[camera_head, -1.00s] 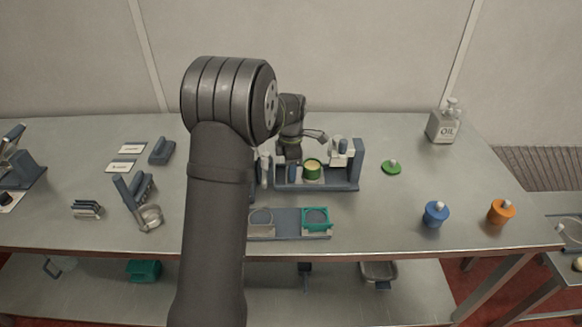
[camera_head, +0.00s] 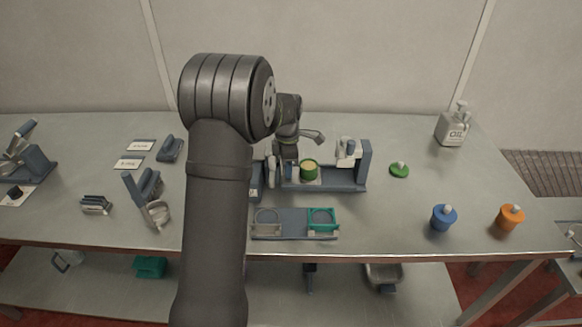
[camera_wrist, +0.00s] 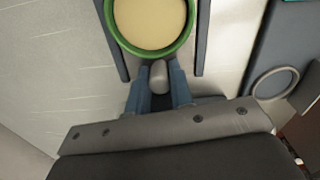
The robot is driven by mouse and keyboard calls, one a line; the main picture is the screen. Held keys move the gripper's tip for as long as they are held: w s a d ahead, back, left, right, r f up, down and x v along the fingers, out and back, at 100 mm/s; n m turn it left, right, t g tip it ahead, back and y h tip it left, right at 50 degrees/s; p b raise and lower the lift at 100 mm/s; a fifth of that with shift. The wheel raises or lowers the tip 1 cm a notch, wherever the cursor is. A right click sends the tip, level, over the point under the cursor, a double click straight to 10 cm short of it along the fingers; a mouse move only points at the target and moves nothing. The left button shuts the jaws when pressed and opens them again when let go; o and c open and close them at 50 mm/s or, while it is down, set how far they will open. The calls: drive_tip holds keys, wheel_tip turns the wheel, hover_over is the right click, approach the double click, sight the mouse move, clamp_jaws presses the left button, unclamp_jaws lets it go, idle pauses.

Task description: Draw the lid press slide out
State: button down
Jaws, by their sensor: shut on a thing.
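The press station (camera_head: 345,186) is a blue-grey frame on the table, with a white press part (camera_head: 346,152) at its right end. A green pot with pale yellow contents (camera_head: 309,168) stands in the station, left of the press part and apart from it. In the wrist view the pot (camera_wrist: 150,22) sits between two dark rails. My gripper (camera_head: 287,172) is just left of the pot. In the wrist view my gripper (camera_wrist: 160,92) is shut on a grey rounded knob (camera_wrist: 158,76) beside the pot's rim. The slide under the pot is mostly hidden.
A blue plate with a teal ring holder (camera_head: 322,218) lies in front of the station. A green lid (camera_head: 399,170), blue jar (camera_head: 443,217), orange jar (camera_head: 509,218) and oil bottle (camera_head: 453,126) are to the right.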

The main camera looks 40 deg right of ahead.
drive_tip(key=c, duration=1.3)
unclamp_jaws()
drive_tip(key=shift+w+a, duration=0.1)
drive_tip(key=shift+w, duration=0.05)
drive_tip(key=shift+r, duration=0.1)
wheel_tip(320, 180, up, 17)
drive_tip(key=shift+r, duration=0.15)
wheel_tip(320, 180, down, 18)
drive_tip(key=shift+r, duration=0.2)
drive_tip(key=shift+s+d, duration=0.3)
drive_tip(key=shift+d, duration=0.05)
